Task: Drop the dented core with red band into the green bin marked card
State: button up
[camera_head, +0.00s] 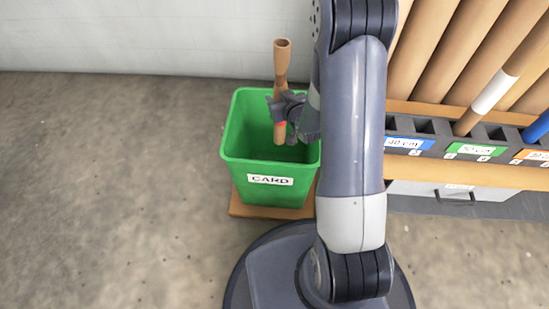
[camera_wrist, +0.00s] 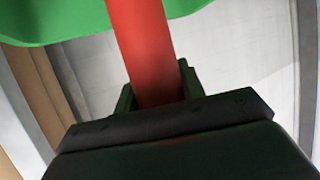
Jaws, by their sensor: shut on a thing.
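The dented core (camera_head: 281,62) is a brown cardboard tube, pinched below its top end. It stands nearly upright in my gripper (camera_head: 281,108), which is shut on it around the middle. Its red band shows just below the jaws, and large in the wrist view (camera_wrist: 145,50). The green bin (camera_head: 234,133) carries a white label reading CARD and stands on a brown base. The core's lower end appears over or inside the bin's opening; its exact height against the rim I cannot tell. The green bin's edge also shows in the wrist view (camera_wrist: 60,20).
A rack (camera_head: 425,128) at right has labelled slots such as 40 cm and holds several brown tubes (camera_head: 455,50). A pale wall (camera_head: 150,40) is behind the bin. The concrete floor (camera_head: 110,180) at left is clear.

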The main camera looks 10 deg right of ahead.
notch_tip(320, 180, down, 4)
jog(key=shift+r+b, duration=0.1)
jog(key=shift+b, duration=0.85)
jog(key=o, duration=1.1)
jog(key=p+v, duration=0.2)
jog(key=v, duration=0.9)
jog(key=shift+w, duration=0.1)
